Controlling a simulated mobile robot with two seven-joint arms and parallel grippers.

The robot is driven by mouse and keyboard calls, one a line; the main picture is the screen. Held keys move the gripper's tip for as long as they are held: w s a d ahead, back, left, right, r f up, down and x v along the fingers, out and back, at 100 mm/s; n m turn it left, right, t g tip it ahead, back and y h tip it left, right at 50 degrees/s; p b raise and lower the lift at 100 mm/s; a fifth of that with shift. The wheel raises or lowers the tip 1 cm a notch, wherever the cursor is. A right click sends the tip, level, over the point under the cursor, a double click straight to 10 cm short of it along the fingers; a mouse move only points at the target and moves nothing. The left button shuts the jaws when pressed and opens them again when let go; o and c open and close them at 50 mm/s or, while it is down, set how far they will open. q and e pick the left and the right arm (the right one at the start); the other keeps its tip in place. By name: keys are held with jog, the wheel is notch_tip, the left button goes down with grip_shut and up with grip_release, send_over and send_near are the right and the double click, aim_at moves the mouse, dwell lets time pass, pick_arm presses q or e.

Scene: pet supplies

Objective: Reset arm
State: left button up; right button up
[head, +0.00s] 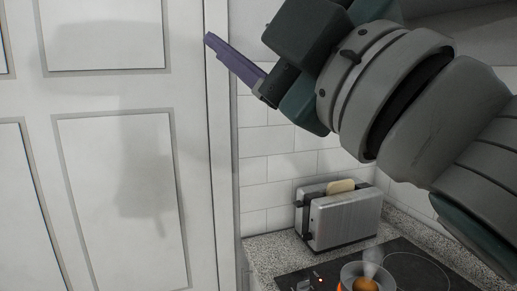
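My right arm comes in from the right edge and reaches across the upper right of the head view. Its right gripper (213,41) points to the upper left, in front of the white door's edge. I see a purple finger, side on, and cannot make out a gap between two fingers. No object shows at the fingertip. My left arm and gripper are not in view.
A white panelled door (120,170) fills the left. Below my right arm, a silver toaster (345,222) with a bread slice (341,187) stands on the speckled counter (262,255). A small pot (352,272) with something brown inside sits steaming on the black cooktop (412,265).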

jog(key=d+f+m+g+h+p, duration=0.3)
jog(key=d+m+h+p, duration=0.8)
jog(key=d+m+h, duration=0.15)
pick_arm(q)
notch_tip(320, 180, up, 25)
jog(key=p, duration=1.1)
pick_arm(e)
jog(key=s+d+f+m+g, duration=0.2)
jog(key=s+g, duration=0.4)
jog(key=s, duration=0.5)
jog(key=s+d+f+m+g+h, duration=0.1)
jog(key=s+d+f+m+g, duration=0.2)
jog(key=s+g, duration=0.3)
jog(key=s+d+m, duration=0.1)
jog(key=s, duration=0.4)
jog(key=shift+s+d+f, duration=0.2)
jog(key=shift+s+d, duration=0.2)
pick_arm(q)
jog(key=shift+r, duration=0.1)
